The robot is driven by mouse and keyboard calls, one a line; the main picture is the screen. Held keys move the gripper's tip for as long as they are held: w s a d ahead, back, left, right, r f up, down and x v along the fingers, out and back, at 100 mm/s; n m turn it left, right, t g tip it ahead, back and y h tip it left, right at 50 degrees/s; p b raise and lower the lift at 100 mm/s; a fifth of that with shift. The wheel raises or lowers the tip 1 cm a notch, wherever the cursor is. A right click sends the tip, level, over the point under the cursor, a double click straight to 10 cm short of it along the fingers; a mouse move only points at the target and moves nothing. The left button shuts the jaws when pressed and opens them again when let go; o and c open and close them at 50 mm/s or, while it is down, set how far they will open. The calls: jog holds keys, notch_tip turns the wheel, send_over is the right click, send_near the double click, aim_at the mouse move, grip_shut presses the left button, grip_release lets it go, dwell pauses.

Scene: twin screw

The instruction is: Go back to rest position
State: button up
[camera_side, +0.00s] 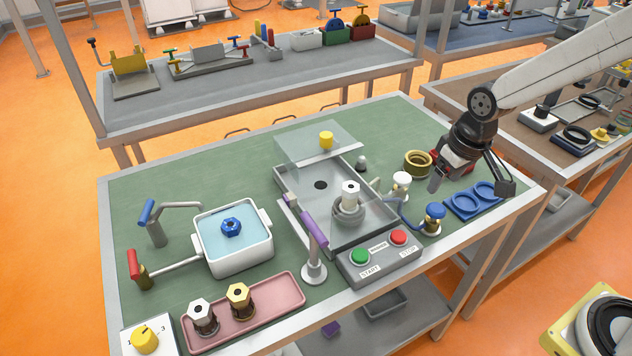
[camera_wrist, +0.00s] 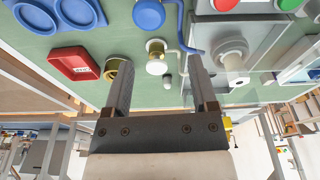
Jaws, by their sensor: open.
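My gripper (camera_side: 470,187) hangs above the right end of the green-topped workbench (camera_side: 170,180), clear of the things on it. In the wrist view my gripper (camera_wrist: 160,80) has its two fingers wide apart with nothing between them. Below it in the side view are a brass ring (camera_side: 418,163) and a blue two-ring holder (camera_side: 474,200).
A control box (camera_side: 380,258) is at the front. A pink tray (camera_side: 270,302) holds two hex fittings. A white basin (camera_side: 236,260) holds a blue nut (camera_side: 231,226).

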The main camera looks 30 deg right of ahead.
jog(key=s+d+f, duration=0.1)
jog(key=s+f, duration=0.1)
jog(key=s, duration=0.5)
jog(key=shift+s+d+f+m, duration=0.25)
jog(key=shift+d+m, duration=0.05)
jog(key=shift+d, duration=0.05)
